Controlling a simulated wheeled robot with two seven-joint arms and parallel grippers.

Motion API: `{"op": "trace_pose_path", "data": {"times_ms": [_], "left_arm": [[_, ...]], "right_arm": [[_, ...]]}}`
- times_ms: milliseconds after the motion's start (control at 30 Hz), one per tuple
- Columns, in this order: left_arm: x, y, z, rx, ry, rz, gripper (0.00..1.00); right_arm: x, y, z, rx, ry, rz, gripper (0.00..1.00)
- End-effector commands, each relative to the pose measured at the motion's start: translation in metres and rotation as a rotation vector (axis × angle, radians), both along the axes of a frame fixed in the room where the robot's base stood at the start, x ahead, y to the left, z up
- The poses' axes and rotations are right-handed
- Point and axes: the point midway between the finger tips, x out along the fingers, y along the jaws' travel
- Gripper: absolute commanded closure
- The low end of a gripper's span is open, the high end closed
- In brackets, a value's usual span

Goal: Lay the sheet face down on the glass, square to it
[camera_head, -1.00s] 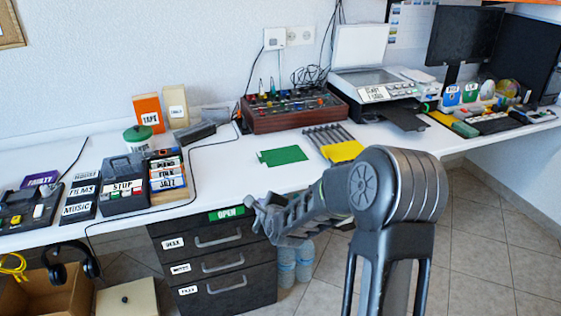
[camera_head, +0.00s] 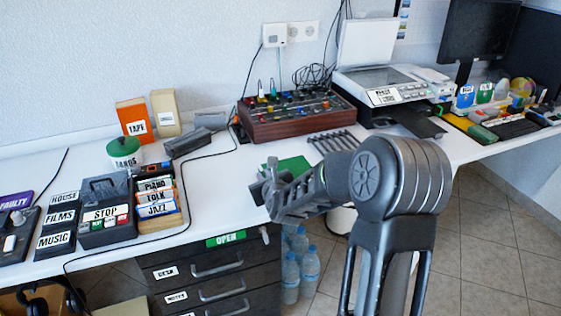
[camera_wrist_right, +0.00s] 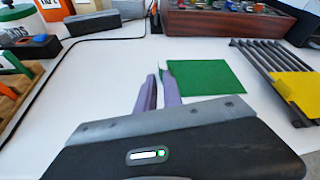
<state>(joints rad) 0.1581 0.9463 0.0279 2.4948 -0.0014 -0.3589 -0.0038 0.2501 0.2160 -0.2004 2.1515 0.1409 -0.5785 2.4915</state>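A green sheet (camera_head: 292,165) lies flat on the white desk, partly behind my right arm; it shows fully in the right wrist view (camera_wrist_right: 205,80). A yellow sheet (camera_wrist_right: 300,92) lies over a dark slatted rack. I cannot tell which sheet is meant. The scanner (camera_head: 385,95) stands at the back with its white lid (camera_head: 367,43) raised and its glass (camera_head: 375,76) bare. My right gripper (camera_head: 264,180) is above the desk near the green sheet's left edge. My left gripper is out of view.
A wooden box of controls (camera_head: 295,115) stands left of the scanner. The slatted rack (camera_head: 333,141) is in front of it. Labelled cases (camera_head: 157,190) and a black STOP box (camera_head: 103,212) fill the left. A black cable crosses the desk. Drawers (camera_head: 215,275) are below.

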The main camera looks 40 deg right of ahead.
Motion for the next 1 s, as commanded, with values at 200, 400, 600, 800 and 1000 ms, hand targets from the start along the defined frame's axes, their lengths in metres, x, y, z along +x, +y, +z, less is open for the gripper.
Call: {"op": "trace_pose_path", "data": {"times_ms": [200, 400, 600, 800, 1000], "left_arm": [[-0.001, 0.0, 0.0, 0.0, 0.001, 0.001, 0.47], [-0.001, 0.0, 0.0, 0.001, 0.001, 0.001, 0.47], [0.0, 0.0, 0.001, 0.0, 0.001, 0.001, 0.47], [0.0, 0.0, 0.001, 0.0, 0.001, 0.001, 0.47], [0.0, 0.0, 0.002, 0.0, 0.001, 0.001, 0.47]], "right_arm": [[0.0, 0.0, 0.0, 0.0, 0.0, 0.001, 0.89], [0.003, -0.001, -0.002, -0.002, 0.001, 0.001, 0.89], [0.02, -0.009, -0.009, -0.001, 0.002, 0.001, 0.89], [0.022, -0.01, -0.01, -0.002, 0.001, 0.001, 0.89], [0.026, -0.011, -0.011, -0.002, 0.002, 0.002, 0.89]]}}
